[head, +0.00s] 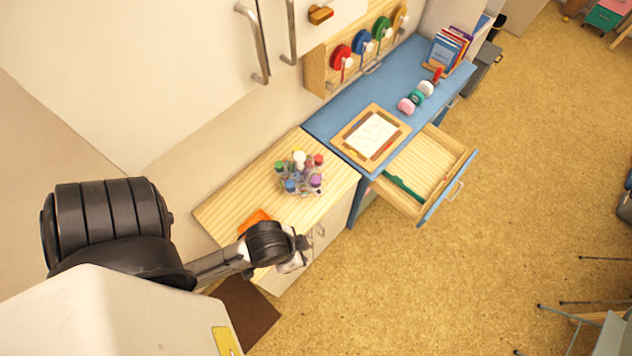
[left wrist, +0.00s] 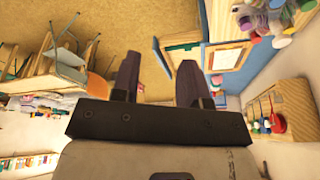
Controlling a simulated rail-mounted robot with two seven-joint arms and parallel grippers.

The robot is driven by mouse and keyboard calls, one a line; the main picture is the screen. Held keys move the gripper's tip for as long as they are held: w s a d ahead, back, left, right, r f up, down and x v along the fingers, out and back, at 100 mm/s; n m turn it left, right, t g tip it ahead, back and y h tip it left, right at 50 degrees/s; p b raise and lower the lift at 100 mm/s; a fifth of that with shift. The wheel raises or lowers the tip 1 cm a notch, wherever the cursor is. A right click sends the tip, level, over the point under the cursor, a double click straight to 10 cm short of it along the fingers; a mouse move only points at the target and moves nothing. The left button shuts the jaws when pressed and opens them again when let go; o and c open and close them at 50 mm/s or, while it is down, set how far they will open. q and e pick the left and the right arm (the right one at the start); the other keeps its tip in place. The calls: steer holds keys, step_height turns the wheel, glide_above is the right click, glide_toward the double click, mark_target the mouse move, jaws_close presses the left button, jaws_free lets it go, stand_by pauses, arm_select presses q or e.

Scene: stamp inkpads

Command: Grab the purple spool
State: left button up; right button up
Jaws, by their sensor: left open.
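The purple spool (head: 316,181) sits at the front right of a round cluster of coloured spools (head: 298,174) on the wooden counter. My right gripper is in neither view.
An orange item (head: 254,220) lies on the counter near my left arm. A blue desk (head: 325,120) adjoins on the right, with a framed paper (head: 372,134) and an open drawer (head: 425,172) sticking out. Cupboards (head: 150,70) rise behind.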

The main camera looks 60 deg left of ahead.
arm_select(q)
steer(key=o, duration=0.5)
steer(key=shift+a, duration=0.1)
